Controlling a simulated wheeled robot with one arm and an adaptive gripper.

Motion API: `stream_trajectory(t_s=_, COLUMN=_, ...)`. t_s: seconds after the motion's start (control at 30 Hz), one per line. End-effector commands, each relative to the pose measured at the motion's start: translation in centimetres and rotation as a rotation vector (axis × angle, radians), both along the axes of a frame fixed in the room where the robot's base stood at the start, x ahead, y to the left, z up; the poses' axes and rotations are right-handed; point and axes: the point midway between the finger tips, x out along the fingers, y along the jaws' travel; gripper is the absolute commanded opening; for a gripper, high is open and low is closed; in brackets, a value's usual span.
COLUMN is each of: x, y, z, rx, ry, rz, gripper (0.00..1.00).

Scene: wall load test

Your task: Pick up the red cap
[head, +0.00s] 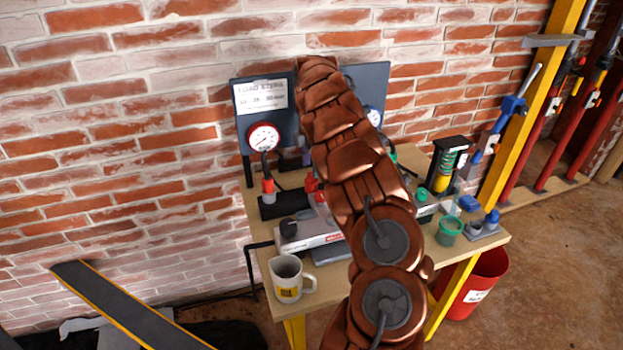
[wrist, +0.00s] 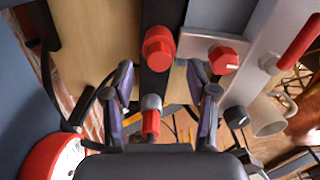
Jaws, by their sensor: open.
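In the wrist view, a red cap-like piece (wrist: 158,48) sits on a black body, just beyond and roughly between my fingertips. A second red faceted piece (wrist: 223,60) is to its right on a light grey plate. I cannot tell for sure which of the two is the red cap. My gripper (wrist: 160,76) is open, with one purple-sided finger on each side and nothing held. A red fitting with a silver ring (wrist: 151,120) shows between the fingers. In the head view my arm hides the gripper; red parts (head: 311,185) show beside it on the bench.
A red-rimmed gauge (head: 264,137) hangs on the panel behind, close at lower left in the wrist view (wrist: 52,160). A red bucket (head: 484,285) stands at right.

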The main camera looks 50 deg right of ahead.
Motion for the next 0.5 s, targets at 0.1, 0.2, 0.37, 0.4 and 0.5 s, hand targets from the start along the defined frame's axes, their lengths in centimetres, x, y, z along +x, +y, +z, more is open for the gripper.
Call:
stream_trajectory(t_s=0.1, x=0.0, y=-0.1, z=-1.2, rx=0.001, ry=0.001, rz=-0.002, gripper=0.58)
stream_trajectory(t_s=0.2, x=-0.1, y=0.0, z=-2.7, rx=0.002, ry=0.003, rz=-0.003, gripper=0.58)
stream_trajectory(t_s=0.37, x=0.0, y=0.0, z=-3.4, rx=-0.001, ry=0.000, rz=-0.002, gripper=0.58)
stream_trajectory(t_s=0.4, x=0.0, y=0.0, z=-3.4, rx=-0.001, ry=-0.001, rz=-0.002, gripper=0.58)
stream_trajectory(t_s=0.5, x=0.0, y=0.0, z=-3.4, rx=-0.001, ry=-0.001, rz=-0.002, gripper=0.57)
